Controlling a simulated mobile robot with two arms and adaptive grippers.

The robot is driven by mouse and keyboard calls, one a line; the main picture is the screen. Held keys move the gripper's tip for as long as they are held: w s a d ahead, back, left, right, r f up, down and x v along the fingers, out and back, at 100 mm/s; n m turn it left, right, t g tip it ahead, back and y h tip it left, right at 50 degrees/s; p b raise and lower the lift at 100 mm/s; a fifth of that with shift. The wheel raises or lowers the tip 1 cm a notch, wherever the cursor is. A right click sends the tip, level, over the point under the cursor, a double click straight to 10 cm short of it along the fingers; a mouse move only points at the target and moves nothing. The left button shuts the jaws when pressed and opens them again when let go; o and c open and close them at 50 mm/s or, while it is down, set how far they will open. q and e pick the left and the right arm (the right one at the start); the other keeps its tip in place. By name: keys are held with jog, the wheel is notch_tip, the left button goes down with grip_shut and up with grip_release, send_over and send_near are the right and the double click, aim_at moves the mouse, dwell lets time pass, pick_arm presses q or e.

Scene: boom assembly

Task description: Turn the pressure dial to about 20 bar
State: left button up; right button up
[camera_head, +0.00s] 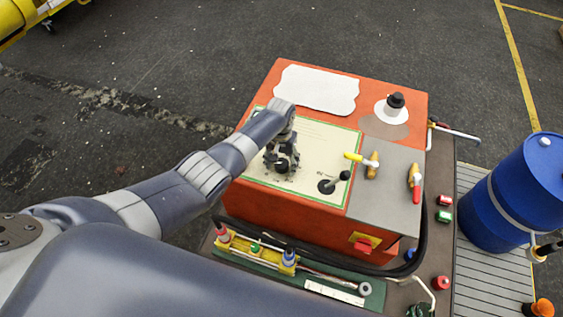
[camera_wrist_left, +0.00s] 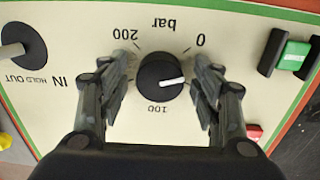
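The pressure dial is a black round knob (camera_wrist_left: 160,78) with a white pointer, on a cream panel (camera_head: 318,138). In the left wrist view its scale is upside down, with 0 at upper right, 100 at the bottom and 200 at upper left. The pointer faces right and slightly down, between 0 and 100, somewhat nearer 0. My left gripper (camera_wrist_left: 165,80) is open, one finger on each side of the knob with small gaps visible. In the head view my left gripper (camera_head: 281,163) is over the panel and largely hides the dial. My right gripper is not in view.
A black lever (camera_head: 336,182) marked IN/OUT stands right of the dial. Yellow and red handled valves (camera_head: 371,163) are on the grey plate. A black cap (camera_head: 396,100) stands behind. A blue barrel (camera_head: 515,195) stands at right. A green switch (camera_wrist_left: 295,55) lies right in the wrist view.

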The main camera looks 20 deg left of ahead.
aim_at(281, 163)
pick_arm(q)
notch_tip(281, 163, up, 12)
dwell(0.8)
dwell(0.4)
